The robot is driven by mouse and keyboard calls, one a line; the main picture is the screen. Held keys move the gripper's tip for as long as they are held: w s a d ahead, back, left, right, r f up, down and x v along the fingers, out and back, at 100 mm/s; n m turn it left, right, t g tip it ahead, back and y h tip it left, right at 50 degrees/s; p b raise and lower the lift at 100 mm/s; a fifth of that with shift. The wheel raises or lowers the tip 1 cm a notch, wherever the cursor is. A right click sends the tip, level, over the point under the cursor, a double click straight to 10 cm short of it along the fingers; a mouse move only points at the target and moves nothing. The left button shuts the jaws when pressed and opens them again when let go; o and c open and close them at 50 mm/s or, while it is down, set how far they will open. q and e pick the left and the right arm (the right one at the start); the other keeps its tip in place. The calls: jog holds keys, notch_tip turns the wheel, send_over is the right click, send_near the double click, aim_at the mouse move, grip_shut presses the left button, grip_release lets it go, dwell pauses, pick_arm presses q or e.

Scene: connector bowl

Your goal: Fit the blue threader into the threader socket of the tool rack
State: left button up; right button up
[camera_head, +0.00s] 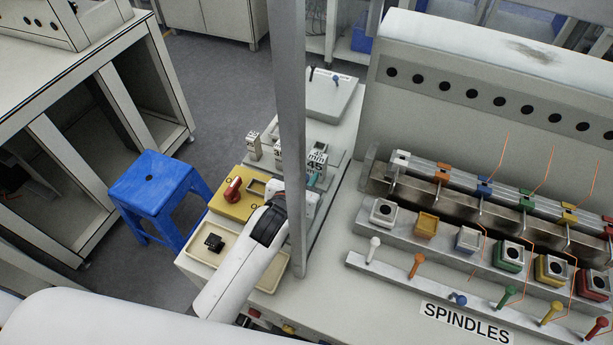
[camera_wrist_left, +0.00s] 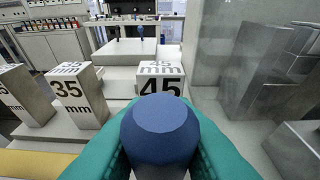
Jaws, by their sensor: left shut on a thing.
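My left gripper (camera_head: 312,190) is beside the gauge blocks, partly hidden behind a grey post in the head view. In the left wrist view its teal fingers (camera_wrist_left: 160,152) are shut on a blue piece with a round, flat end, the blue threader (camera_wrist_left: 160,118). The threader is hidden in the head view. A yellow holder (camera_head: 229,209) left of my left arm carries a red piece and has a rectangular opening. I cannot tell whether this holder is the tool rack, and no threader socket can be made out. My right gripper is not in view.
Gauge blocks, one marked 45 (camera_wrist_left: 158,85) and one marked 35 (camera_wrist_left: 76,95), stand past the gripper. A grey upright post (camera_head: 290,120) rises close by. A cream tray (camera_head: 197,250) holds a black part. Spindles (camera_head: 416,265) line the right side. A blue stool (camera_head: 153,176) stands left.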

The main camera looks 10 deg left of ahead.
pick_arm(q)
jog(key=shift+f+b, duration=0.35)
jog(key=shift+f, duration=0.35)
jog(key=o, duration=1)
jog(key=shift+o, duration=0.2)
jog(key=v, duration=1.2)
jog(key=shift+r, duration=0.1)
jog(key=shift+s, duration=0.15)
